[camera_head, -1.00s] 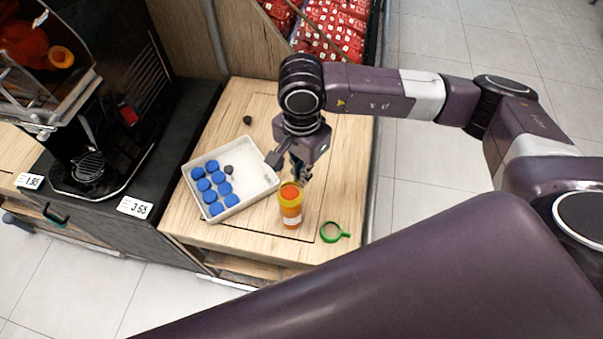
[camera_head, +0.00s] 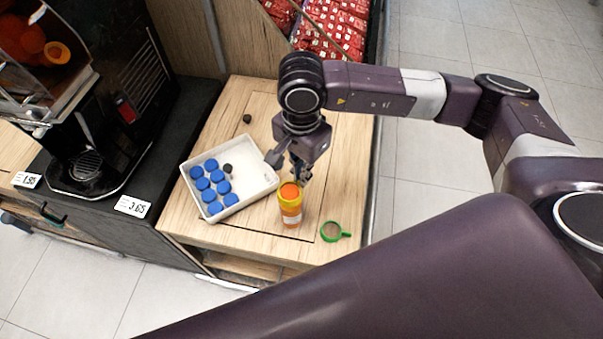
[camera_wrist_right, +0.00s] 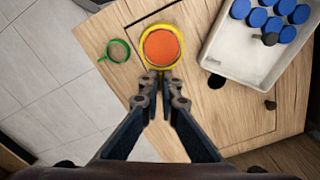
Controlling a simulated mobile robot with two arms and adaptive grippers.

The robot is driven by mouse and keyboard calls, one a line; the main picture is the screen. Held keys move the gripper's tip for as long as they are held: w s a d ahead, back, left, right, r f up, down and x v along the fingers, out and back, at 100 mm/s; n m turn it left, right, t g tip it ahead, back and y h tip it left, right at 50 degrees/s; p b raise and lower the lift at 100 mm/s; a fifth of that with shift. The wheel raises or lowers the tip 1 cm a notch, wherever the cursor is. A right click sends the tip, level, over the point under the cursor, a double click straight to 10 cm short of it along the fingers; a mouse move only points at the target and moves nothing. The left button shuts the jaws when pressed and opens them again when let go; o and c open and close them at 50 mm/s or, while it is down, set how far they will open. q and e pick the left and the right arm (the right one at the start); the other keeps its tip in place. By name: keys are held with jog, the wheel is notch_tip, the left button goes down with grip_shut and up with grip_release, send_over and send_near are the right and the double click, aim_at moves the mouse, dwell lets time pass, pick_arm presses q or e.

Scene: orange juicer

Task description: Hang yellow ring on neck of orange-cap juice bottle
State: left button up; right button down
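The juice bottle (camera_head: 291,213) stands upright near the front of the wooden counter. It has an orange cap (camera_head: 289,190), which also shows from above in the wrist view (camera_wrist_right: 161,47). The yellow ring (camera_wrist_right: 145,52) encircles the cap as seen from above; in the head view it shows as a yellow band around the bottle's top. I cannot tell whether it rests on the neck. My right gripper (camera_wrist_right: 160,76) has its fingertips close together at the ring's near edge, seemingly on its tab, which they hide. My left gripper is not in view.
A green ring (camera_head: 323,234) with a tab lies right of the bottle. A white tray (camera_head: 253,197) with several blue caps and a dark cap stands left of it. Another dark cap (camera_head: 247,119) lies behind. The juicer (camera_head: 110,110) is at left. The counter's right edge is near.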

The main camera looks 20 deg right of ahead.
dwell(0.4)
jog(key=c, duration=1.7)
grip_release()
jog(key=shift+r, duration=0.1)
jog(key=shift+r+p, duration=1.35)
jog(key=shift+r, duration=2)
